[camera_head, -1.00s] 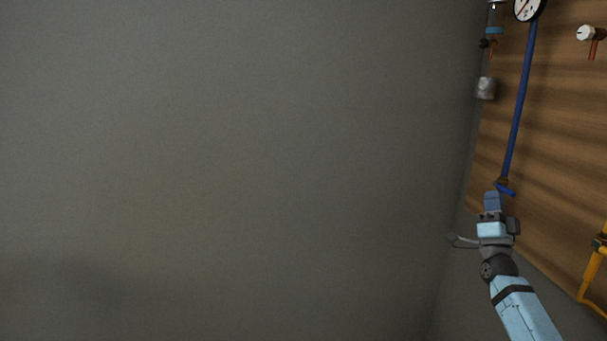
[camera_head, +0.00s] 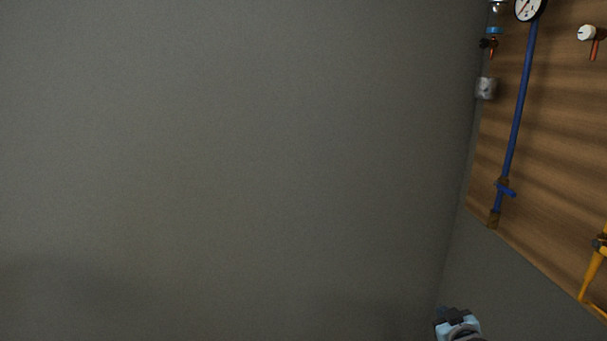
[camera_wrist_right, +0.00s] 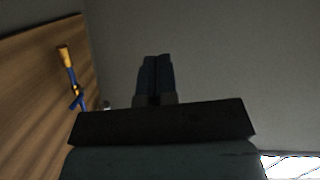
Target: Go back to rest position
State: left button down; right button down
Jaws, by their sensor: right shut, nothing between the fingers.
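My right gripper (camera_head: 456,318) is at the bottom edge of the head view, low and clear of the wooden board, with most of its arm out of frame. In the right wrist view my right gripper (camera_wrist_right: 155,60) shows its two fingers together, with nothing between them. It points at bare grey wall and touches nothing. My left gripper is in neither view.
A wooden board (camera_head: 550,120) at the right carries a blue pipe (camera_head: 519,100) with a valve, a round gauge (camera_head: 529,8), a small white gauge (camera_head: 587,33) and a yellow pipe (camera_head: 592,272). The grey wall (camera_head: 220,160) is bare.

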jog(key=s+a+f+g+y, duration=0.1)
jog(key=s+a+f, duration=0.35)
jog(key=s, duration=0.35)
jog(key=s+a+f+g+y, duration=0.1)
jog(key=s+a+f, duration=0.3)
jog(key=s+f, duration=0.3)
jog(key=s+a+f+g+y, duration=0.1)
jog(key=s+a, duration=0.3)
jog(key=s, duration=0.7)
jog(key=s+a+f+g, duration=0.15)
jog(key=s+a, duration=0.25)
jog(key=s, duration=0.7)
notch_tip(320, 180, up, 11)
jog(key=s+p, duration=0.1)
jog(key=p, duration=1.1)
jog(key=shift+d+m, duration=0.3)
jog(key=shift+d, duration=0.05)
jog(key=shift+r+t, duration=0.1)
jog(key=shift+t, duration=0.15)
